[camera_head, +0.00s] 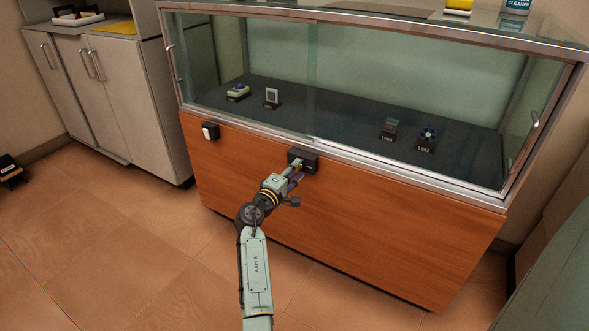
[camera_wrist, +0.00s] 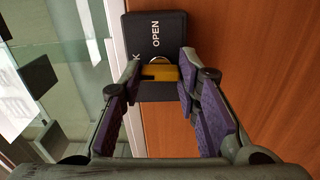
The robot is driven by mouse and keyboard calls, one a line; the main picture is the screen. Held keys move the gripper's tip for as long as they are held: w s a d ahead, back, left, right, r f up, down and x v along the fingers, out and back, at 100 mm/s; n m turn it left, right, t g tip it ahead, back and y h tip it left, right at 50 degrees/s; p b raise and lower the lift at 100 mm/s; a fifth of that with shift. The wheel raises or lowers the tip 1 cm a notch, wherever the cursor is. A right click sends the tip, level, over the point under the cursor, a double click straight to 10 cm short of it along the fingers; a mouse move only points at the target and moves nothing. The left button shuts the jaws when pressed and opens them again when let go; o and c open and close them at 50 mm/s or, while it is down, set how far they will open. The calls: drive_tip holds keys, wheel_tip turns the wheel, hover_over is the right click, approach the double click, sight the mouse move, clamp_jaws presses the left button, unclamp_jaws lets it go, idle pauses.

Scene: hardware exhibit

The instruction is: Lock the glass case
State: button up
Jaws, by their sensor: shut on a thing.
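The glass case (camera_head: 350,75) stands on an orange-brown wooden base, with sliding glass panes that look closed. A black lock box (camera_head: 308,153) sits on the front of the base under the glass; in the wrist view the lock box (camera_wrist: 155,30) shows the word OPEN and part of another word ending in K. A yellow brass key piece (camera_wrist: 160,73) is at the lock, its far end partly hidden. My gripper (camera_head: 297,170) is at the lock box; in the wrist view my gripper (camera_wrist: 162,75) is shut on the key, a finger on each side.
A cleaner bottle (camera_head: 516,5) is on top. Grey cabinets (camera_head: 125,95) stand at left. The tiled floor in front is clear.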

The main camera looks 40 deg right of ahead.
drive_tip(key=shift+n, duration=0.3)
idle(0.4)
drive_tip(key=o, duration=1.2)
drive_tip(key=shift+c, duration=0.2)
drive_tip(key=v, duration=0.7)
drive_tip(key=shift+a, duration=0.25)
drive_tip(key=shift+s, duration=0.1)
